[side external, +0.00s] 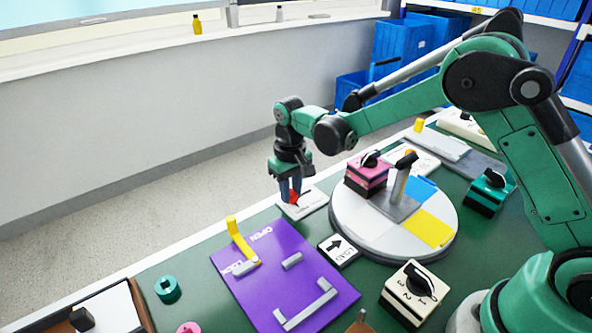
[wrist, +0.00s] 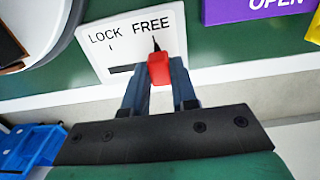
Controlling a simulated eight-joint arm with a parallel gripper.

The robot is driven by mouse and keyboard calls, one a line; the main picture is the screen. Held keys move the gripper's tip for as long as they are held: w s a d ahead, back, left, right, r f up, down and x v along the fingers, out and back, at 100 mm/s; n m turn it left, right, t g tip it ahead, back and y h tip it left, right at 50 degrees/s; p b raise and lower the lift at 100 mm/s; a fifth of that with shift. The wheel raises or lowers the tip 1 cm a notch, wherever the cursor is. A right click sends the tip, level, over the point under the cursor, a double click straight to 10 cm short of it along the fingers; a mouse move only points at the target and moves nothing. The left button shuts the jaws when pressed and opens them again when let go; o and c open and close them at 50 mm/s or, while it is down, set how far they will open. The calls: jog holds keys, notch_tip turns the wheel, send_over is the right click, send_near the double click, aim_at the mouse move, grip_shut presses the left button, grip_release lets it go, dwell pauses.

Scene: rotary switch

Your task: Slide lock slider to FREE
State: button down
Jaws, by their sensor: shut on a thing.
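The lock slider is a small red block (wrist: 159,69) on a white plate (wrist: 98,40) marked LOCK and FREE. In the wrist view the red block is at the FREE end, below the word FREE, with the dark slot showing on its LOCK side. My gripper (wrist: 157,84) is shut on the red block, with its two blue-grey fingers on either side of it. In the side view my gripper (side external: 291,198) points down at the white plate (side external: 303,204), and a bit of the red slider (side external: 294,198) shows between the fingers.
A purple panel (side external: 285,300) marked OPEN and LOCK, with a yellow lever (side external: 240,240), lies in front of the plate. A round turntable (side external: 370,238) with a pink box (side external: 367,178) on it is to the right. A cream dial box (side external: 413,293) stands at front right.

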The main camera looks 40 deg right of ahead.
jog(key=c, duration=0.7)
grip_release()
jog(key=shift+a, duration=0.25)
jog(key=shift+r, duration=0.1)
jog(key=shift+r, duration=2.75)
jog(key=shift+s+d+r, duration=0.1)
jog(key=shift+r, duration=0.15)
jog(key=s+d+r+t, duration=0.1)
jog(key=s+r+t, duration=0.1)
jog(key=s, duration=0.3)
jog(key=s+d+r+t, duration=0.1)
jog(key=s+r+t, duration=0.1)
jog(key=s, duration=0.2)
jog(key=s+d+r+t, duration=0.2)
jog(key=s+t, duration=0.1)
jog(key=s, duration=0.2)
jog(key=shift+s+d+r, duration=0.1)
jog(key=shift+s+r, duration=0.1)
jog(key=shift+s, duration=0.15)
